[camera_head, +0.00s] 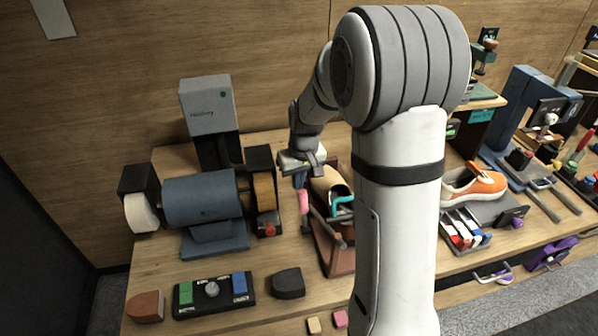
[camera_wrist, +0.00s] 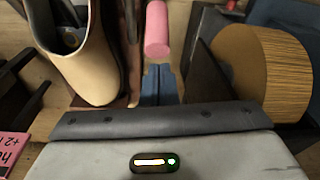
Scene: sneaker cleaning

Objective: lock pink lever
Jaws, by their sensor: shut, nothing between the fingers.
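The pink lever (camera_head: 304,201) is a short rounded pink handle at the left side of a brown clamp stand (camera_head: 338,258). It also shows at the top middle of the wrist view (camera_wrist: 157,30). My gripper (camera_head: 300,181) is just above the lever in the head view, pointing down. In the wrist view my shut blue fingers (camera_wrist: 158,86) lie just below the lever's rounded end in the picture, with nothing between them. I cannot tell whether they touch the lever. A tan shoe-shaped form (camera_wrist: 90,72) sits beside the lever; my arm partly hides its stand in the head view.
A blue grinder motor (camera_head: 203,200) with an orange-brown wheel (camera_head: 264,191) stands close on the left; that wheel is at the right in the wrist view (camera_wrist: 268,72). A teal handle (camera_head: 338,204) is right of the lever. A button panel (camera_head: 213,292) and dark block (camera_head: 288,283) lie in front.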

